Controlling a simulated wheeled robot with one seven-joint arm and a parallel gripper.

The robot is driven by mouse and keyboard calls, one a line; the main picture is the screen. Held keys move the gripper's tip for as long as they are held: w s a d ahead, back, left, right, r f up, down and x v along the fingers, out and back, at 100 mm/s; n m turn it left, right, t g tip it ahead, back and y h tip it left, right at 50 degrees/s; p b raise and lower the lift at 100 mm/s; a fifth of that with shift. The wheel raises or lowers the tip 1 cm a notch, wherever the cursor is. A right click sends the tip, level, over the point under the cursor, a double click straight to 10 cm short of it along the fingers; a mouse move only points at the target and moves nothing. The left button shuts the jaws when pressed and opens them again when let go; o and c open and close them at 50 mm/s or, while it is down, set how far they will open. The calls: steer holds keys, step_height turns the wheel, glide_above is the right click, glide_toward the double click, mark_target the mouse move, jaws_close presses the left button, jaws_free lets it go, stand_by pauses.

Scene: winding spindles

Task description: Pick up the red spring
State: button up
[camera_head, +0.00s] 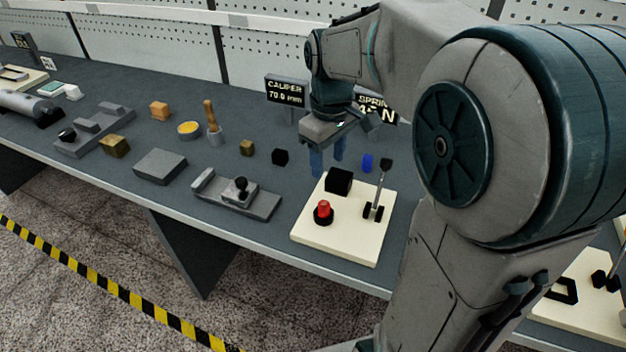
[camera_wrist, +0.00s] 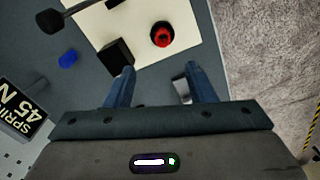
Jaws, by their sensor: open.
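A small red piece (camera_head: 324,208) stands on a round black base on the cream board (camera_head: 310,245). It also shows in the wrist view (camera_wrist: 162,36), beyond the fingertips. I cannot tell whether it is coiled like a spring, and no other red piece shows on the bench. My gripper (camera_head: 328,164) is open and empty, pointing down behind the cream board, above the bench and apart from the red piece. Its two blue fingers also show in the wrist view (camera_wrist: 160,72).
A black block (camera_head: 339,180) and an upright lever (camera_head: 382,185) stand on the board. A small blue piece (camera_head: 367,162) lies behind it. A grey fixture with a black knob (camera_head: 240,198) stands left. The "SPRING 45 N" sign (camera_wrist: 20,108) is behind.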

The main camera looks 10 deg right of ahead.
mark_target(324, 203)
steer(key=f, duration=0.8)
steer(key=shift+w+a+f, duration=0.1)
steer(key=shift+w+f, duration=0.1)
steer(key=shift+w, duration=0.15)
steer(key=f, duration=0.4)
steer(key=shift+s+a+f, duration=0.1)
steer(key=shift+s+f, duration=0.05)
steer(key=shift+s, duration=0.25)
steer(key=shift+f, duration=0.45)
steer(key=c, duration=1.1)
